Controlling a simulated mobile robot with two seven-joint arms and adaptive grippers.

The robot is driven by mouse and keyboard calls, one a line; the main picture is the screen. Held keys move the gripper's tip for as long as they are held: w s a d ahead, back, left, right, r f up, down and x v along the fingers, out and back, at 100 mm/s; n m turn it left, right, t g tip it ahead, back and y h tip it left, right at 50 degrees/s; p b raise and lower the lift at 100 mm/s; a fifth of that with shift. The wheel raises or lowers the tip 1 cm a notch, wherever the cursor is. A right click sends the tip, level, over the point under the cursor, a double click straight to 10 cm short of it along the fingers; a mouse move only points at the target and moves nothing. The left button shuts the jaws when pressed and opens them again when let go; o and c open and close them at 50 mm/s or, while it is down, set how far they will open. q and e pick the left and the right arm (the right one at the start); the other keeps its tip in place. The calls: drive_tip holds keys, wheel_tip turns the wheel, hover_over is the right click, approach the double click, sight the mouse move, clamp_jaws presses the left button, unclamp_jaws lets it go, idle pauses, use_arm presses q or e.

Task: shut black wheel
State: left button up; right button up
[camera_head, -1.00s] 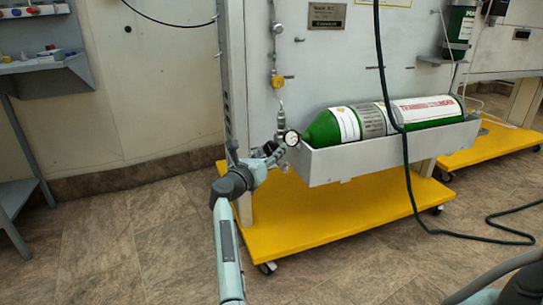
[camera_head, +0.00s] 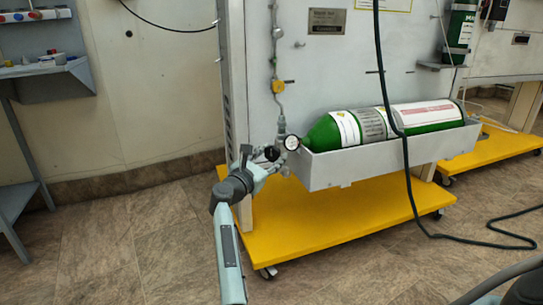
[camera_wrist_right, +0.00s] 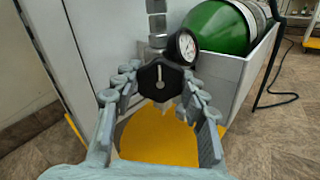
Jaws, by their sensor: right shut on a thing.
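The black wheel (camera_wrist_right: 161,85) is a dark knob with a pale mark on its face, in the middle of the right wrist view. It also shows small in the head view (camera_head: 271,153), left of the round gauge (camera_head: 292,142). My right gripper (camera_wrist_right: 160,90) has one finger on each side of the wheel and is shut on it. In the head view the right gripper (camera_head: 262,168) is at the valve fittings by the neck of the green cylinder (camera_head: 323,134). My left gripper is not in view.
The cylinder lies in a grey trough (camera_head: 345,168) on a panel above a yellow wheeled base (camera_head: 300,228). A dark hose (camera_head: 408,180) hangs in front and trails over the floor. A grey shelf unit (camera_head: 45,80) stands at the left. Floor between is clear.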

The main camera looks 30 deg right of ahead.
idle(0.3)
drive_tip(key=o, duration=1.2)
drive_tip(key=shift+c, duration=0.2)
drive_tip(key=v, duration=0.7)
drive_tip(key=shift+s+a, duration=0.15)
drive_tip(key=shift+a, duration=0.05)
